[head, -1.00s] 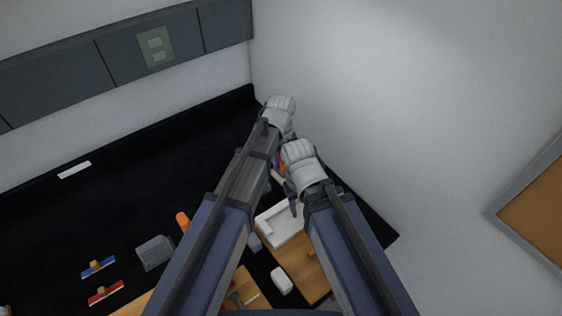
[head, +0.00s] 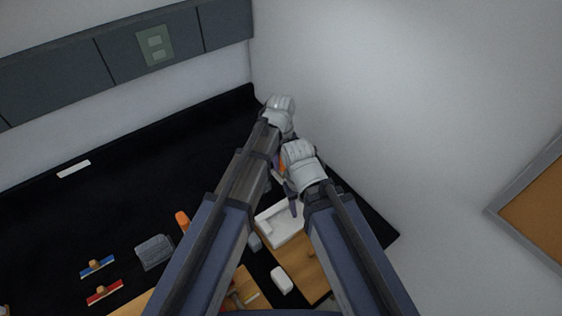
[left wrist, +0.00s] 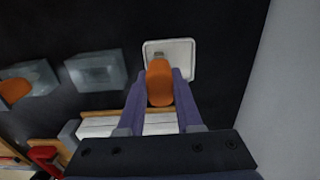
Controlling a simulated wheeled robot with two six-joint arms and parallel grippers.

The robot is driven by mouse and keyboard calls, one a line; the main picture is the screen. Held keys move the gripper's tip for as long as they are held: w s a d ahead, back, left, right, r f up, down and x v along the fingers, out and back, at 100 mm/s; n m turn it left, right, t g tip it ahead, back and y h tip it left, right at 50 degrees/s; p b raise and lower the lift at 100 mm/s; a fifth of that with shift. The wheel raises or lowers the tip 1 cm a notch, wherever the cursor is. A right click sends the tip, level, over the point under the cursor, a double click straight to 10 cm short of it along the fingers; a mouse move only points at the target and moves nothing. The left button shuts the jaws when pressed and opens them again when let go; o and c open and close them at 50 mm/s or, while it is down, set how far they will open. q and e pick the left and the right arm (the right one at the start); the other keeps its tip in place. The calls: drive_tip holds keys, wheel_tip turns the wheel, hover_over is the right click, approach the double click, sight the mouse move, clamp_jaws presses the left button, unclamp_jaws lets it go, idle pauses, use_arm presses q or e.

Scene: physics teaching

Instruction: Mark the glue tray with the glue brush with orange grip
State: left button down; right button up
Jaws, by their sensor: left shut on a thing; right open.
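My left gripper (left wrist: 160,82) is shut on the orange grip of the glue brush (left wrist: 159,88) in the left wrist view. A small white square tray (left wrist: 184,58), which looks like the glue tray, lies just beyond the fingertips. The brush's grey end overlaps the tray in the picture; I cannot tell whether it touches. In the head view my left gripper's fingers and the white square tray are hidden behind my arms; a bit of orange shows between them. My right gripper (head: 293,207) is open, lower and close beside the left, with its fingers partly hidden.
Two clear boxes (left wrist: 97,70) stand left of the tray in the left wrist view, one with an orange thing (left wrist: 15,90) in it. A white object (head: 282,224) lies by a wooden board (head: 305,268). A wall rises on the right.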

use_arm(q)
drive_tip(key=shift+w+d, duration=0.7)
drive_tip(key=shift+d, duration=0.2)
drive_tip(key=shift+d, duration=0.1)
drive_tip(key=shift+w+d, duration=0.3)
idle(0.4)
wheel_tip(320, 180, up, 7)
drive_tip(key=p, duration=0.7)
use_arm(e)
wheel_tip(320, 180, up, 7)
